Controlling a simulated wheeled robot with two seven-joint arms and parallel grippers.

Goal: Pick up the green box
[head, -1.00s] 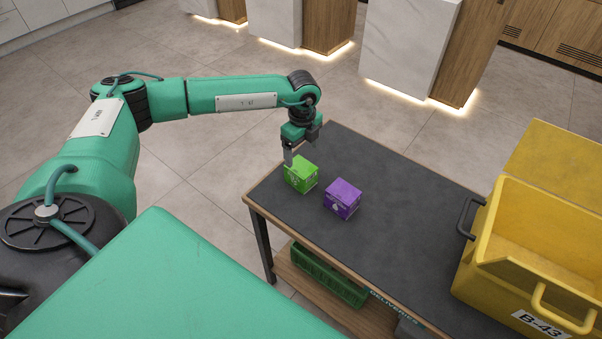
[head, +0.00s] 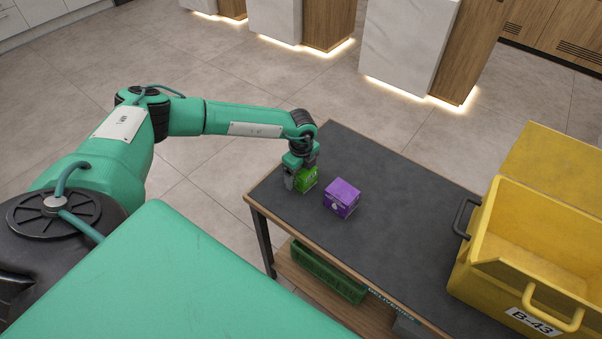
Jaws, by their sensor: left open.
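The green box (head: 307,180) stands on the dark table top near its left corner in the head view. My left gripper (head: 298,182) points down over it, with its fingers low at the box's sides. The jaws are open, and the gripper hides the upper and left parts of the box. I cannot tell whether a finger touches it. My right gripper is not in view.
A purple box (head: 342,198) stands close to the right of the green box. A yellow crate (head: 484,263) marked B-43 stands at the table's right. The table's middle (head: 400,220) is clear. A green basket (head: 328,272) sits on the lower shelf.

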